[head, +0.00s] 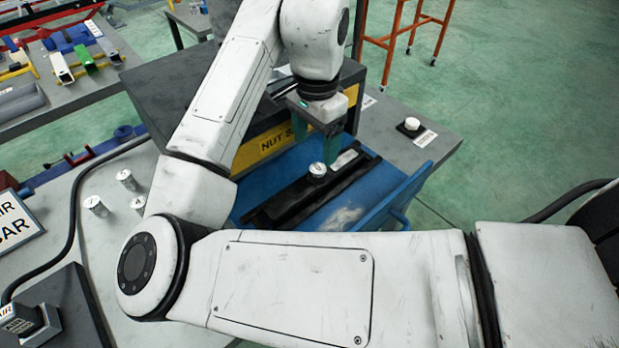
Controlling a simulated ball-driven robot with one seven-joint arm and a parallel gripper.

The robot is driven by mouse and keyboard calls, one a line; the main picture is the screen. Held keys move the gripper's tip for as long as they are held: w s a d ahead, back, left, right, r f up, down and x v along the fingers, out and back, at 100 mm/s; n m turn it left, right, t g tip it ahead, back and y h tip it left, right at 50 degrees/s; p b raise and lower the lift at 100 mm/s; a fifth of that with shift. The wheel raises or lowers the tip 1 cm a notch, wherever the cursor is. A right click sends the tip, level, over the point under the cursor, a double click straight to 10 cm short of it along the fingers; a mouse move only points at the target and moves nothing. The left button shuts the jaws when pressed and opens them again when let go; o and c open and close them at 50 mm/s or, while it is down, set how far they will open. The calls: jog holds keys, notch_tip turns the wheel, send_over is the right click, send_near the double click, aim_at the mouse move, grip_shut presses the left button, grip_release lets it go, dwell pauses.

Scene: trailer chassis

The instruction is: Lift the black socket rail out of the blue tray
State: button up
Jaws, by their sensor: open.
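The black socket rail (285,204) lies diagonally in the blue tray (268,176) at the middle of the head view. My gripper (327,148) points down over the rail's far half. Its dark green fingers are open with nothing seen between them. I cannot tell whether the fingertips touch the rail. My own arm hides the near left part of the tray.
A yellow-labelled box (275,142) stands along the tray's far left side, and a blue handle bar (405,195) rises at its right side. Loose silver sockets (127,180) stand on the bench at left.

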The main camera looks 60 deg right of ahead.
aim_at(318, 168)
notch_tip(318, 168, down, 4)
jog(key=shift+r, duration=0.15)
jog(key=shift+s+a+f, duration=0.1)
jog(key=shift+s+f, duration=0.15)
jog(key=shift+f, duration=1.15)
jog(key=shift+s+f, duration=0.2)
jog(key=shift+f, duration=1.15)
jog(key=shift+c, duration=0.3)
grip_shut()
